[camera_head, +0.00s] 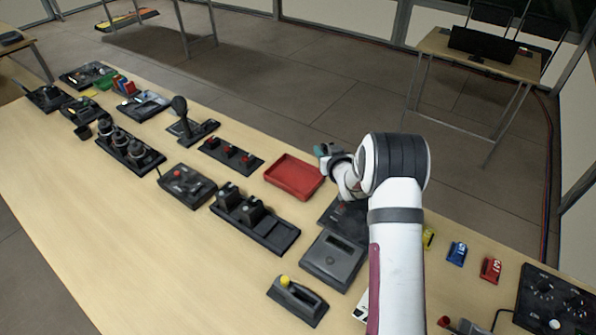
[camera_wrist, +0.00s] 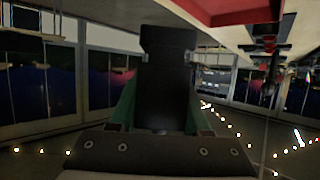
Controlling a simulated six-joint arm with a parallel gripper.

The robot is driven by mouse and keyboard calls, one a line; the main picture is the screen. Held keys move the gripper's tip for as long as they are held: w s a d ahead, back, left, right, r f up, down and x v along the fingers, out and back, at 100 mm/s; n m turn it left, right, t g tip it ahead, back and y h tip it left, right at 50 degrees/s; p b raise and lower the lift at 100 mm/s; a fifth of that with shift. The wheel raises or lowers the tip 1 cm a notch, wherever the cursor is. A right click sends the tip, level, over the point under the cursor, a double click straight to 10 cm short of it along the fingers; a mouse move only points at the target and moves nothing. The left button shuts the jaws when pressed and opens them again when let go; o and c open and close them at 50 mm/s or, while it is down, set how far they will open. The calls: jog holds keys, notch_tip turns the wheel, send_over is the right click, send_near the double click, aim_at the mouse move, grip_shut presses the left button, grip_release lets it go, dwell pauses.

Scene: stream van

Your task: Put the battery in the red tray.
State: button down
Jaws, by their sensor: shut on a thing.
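The red tray (camera_head: 296,178) lies on the wooden table in the head view and looks empty. Part of its red underside or rim also shows at the top of the wrist view (camera_wrist: 228,12). My gripper (camera_head: 324,151) is just beyond the tray's upper right corner in the head view, partly hidden by my arm. In the wrist view, my gripper (camera_wrist: 160,110) has its green fingers shut on a dark upright block, taken to be the battery (camera_wrist: 168,65). The battery cannot be made out clearly in the head view.
A black switch panel (camera_head: 231,155) lies left of the tray, and a dark box (camera_head: 333,260) lies below it. Joysticks and controllers fill the table's left. Small yellow, blue (camera_head: 457,253) and red (camera_head: 490,270) items lie right of my arm. Floor opens beyond the table edge.

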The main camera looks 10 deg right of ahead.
jog(key=w+a+f, duration=0.1)
jog(key=a, duration=0.1)
jog(key=w+a+f, duration=0.2)
jog(key=a+f, duration=0.1)
jog(key=shift+w+a, duration=0.35)
jog(key=shift+w+a+f, duration=0.1)
jog(key=shift+a+f, duration=0.05)
jog(key=shift+f, duration=0.95)
jog(key=shift+w+a+f, duration=0.1)
jog(key=shift+a+f, duration=0.05)
jog(key=shift+f, duration=0.95)
jog(key=shift+c, duration=1.8)
grip_release()
jog(key=shift+f, duration=0.15)
